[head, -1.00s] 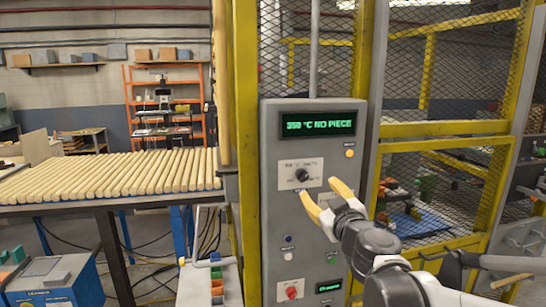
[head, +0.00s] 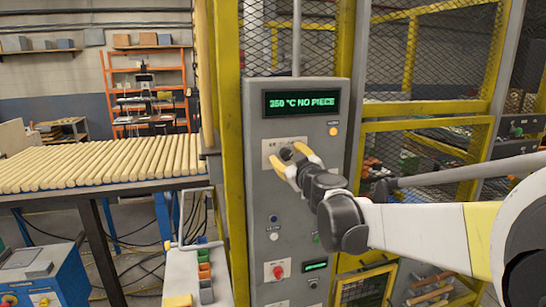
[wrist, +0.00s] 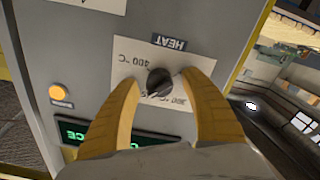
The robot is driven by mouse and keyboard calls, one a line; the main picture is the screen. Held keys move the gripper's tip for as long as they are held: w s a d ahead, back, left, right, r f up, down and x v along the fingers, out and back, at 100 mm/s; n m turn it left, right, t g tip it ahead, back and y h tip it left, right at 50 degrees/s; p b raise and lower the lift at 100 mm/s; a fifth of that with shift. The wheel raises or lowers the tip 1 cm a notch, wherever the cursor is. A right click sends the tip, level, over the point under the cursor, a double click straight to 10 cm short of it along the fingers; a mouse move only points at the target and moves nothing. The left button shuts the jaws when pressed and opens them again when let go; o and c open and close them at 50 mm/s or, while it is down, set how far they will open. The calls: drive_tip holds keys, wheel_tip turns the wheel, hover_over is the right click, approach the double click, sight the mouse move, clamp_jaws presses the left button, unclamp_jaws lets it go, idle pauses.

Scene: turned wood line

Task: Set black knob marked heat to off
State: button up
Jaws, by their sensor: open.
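The black knob (head: 286,153) sits on a pale label plate on the grey control panel (head: 300,220). In the wrist view the knob (wrist: 160,83) is round and dark, and the plate reads HEAT upside down, with temperature marks such as 400 °C around it. My gripper (head: 285,160) has yellow fingers, apart, one on each side of the knob. In the wrist view my gripper (wrist: 160,82) straddles the knob with gaps visible. I cannot tell how deep the fingertips reach or exactly where the knob points.
An amber lamp (head: 333,130) is lit beside the plate. A red button (head: 278,271) is lower on the panel. Yellow mesh fencing stands right, and a table of wooden rods (head: 100,163) stands left.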

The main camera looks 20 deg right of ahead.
clamp_jaws()
